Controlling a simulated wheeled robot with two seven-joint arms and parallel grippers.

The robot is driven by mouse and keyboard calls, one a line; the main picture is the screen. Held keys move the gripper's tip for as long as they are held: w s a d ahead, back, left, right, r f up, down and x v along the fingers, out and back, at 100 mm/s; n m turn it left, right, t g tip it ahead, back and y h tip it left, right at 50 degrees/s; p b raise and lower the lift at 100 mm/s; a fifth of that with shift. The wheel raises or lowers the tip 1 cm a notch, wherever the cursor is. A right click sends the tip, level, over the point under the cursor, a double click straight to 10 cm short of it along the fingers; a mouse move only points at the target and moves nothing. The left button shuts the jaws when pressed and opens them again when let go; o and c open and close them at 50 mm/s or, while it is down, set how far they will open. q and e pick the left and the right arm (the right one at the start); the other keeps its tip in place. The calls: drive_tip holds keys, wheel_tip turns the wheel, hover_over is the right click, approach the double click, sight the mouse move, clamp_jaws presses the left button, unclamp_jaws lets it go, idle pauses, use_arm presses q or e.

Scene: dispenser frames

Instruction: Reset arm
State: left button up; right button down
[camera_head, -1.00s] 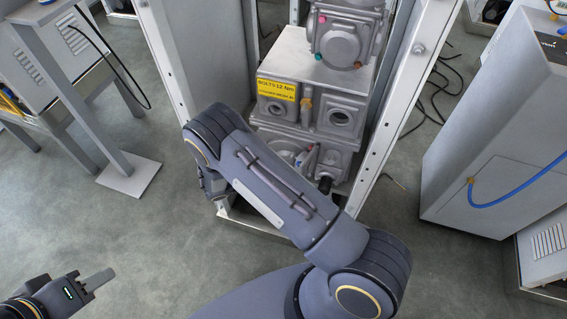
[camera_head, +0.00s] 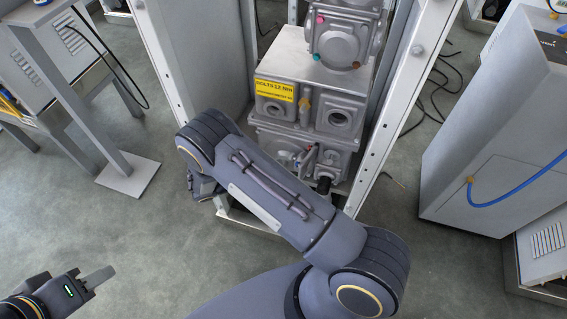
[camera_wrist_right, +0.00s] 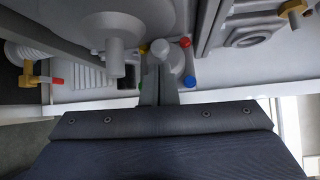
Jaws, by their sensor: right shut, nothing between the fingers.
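My right arm reaches from the bottom of the head view up to the lower part of the grey dispenser body (camera_head: 345,85) in its frame. Its gripper is hidden there behind my own arm. In the right wrist view my right gripper (camera_wrist_right: 159,75) is shut and empty. Its fingers point at a pale round knob (camera_wrist_right: 170,60) with red, yellow, green and blue dots around it; I cannot tell whether they touch. My left gripper (camera_head: 98,278) is at the lower left of the head view, over the floor and away from the dispenser; its finger opening is not clear.
The metal frame has a left upright (camera_head: 165,60) and a right upright (camera_head: 400,90) close around the dispenser. A grey cabinet (camera_head: 490,195) with a blue hose stands at the right. A bench leg (camera_head: 90,130) stands at the left.

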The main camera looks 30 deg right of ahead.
drive_tip(key=a, duration=0.5)
drive_tip(key=s+d+r+m+g+y, duration=0.2)
drive_tip(key=s+d+r+m+y, duration=0.2)
drive_tip(key=r+m+y, duration=0.3)
drive_tip(key=s+d+r+m+g+y, duration=0.1)
drive_tip(key=s+d+r+m+y, duration=0.25)
drive_tip(key=r+m+y, duration=0.35)
drive_tip(key=s+a+r+m+t+y, duration=0.2)
drive_tip(key=s+r+m+t+y, duration=0.4)
drive_tip(key=m, duration=0.5)
drive_tip(key=s+a+r+m+t+y, duration=0.1)
drive_tip(key=s+r+m+t, duration=0.3)
drive_tip(key=s+m, duration=0.5)
wheel_tip(320, 180, up, 23)
drive_tip(key=w+m+p, duration=0.1)
drive_tip(key=p, duration=2.2)
drive_tip(key=shift+a+f+m, duration=0.15)
drive_tip(key=shift+m, duration=0.15)
